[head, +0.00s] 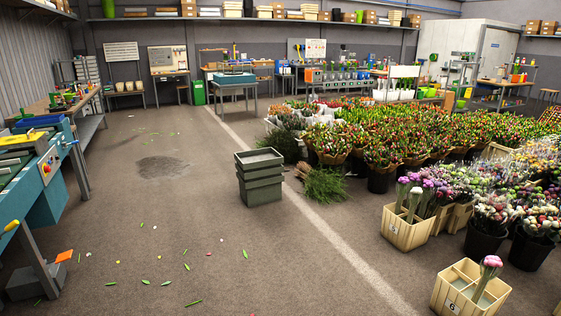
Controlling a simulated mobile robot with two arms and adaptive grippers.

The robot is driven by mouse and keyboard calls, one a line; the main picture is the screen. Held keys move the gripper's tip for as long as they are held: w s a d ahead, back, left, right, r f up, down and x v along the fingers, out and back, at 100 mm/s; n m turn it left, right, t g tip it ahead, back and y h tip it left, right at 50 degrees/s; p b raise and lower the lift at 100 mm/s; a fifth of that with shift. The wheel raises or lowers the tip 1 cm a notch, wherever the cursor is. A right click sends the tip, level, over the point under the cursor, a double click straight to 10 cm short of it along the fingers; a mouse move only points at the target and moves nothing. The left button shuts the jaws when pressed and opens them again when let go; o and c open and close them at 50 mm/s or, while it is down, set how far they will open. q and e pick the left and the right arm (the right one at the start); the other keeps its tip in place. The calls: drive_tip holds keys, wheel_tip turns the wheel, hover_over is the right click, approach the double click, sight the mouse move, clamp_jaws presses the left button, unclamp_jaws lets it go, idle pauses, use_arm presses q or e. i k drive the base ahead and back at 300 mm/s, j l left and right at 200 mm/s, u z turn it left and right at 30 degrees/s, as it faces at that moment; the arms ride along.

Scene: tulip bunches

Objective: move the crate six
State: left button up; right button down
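A pale wooden crate with a dark "6" on its front (438,291) stands on the floor at the bottom right of the head view. Its inside is divided into compartments. One bunch with a pink head (491,262) stands in it toward the right side, and the other visible compartments look empty. The lower edge of the crate is close to the bottom of the picture. Neither of my grippers shows in this view.
Another wooden crate (400,236) with purple and white flowers stands behind crate six. Black buckets (483,243) of flowers crowd the right. A grey-green stack of bins (260,190) stands mid-floor. Machinery (30,165) lines the left. The floor between is mostly clear, with scattered leaves.

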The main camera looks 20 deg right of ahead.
sight(455, 286)
drive_tip(key=i+l+z, duration=0.2)
drive_tip(key=i+z, duration=0.65)
drive_tip(key=i, duration=0.25)
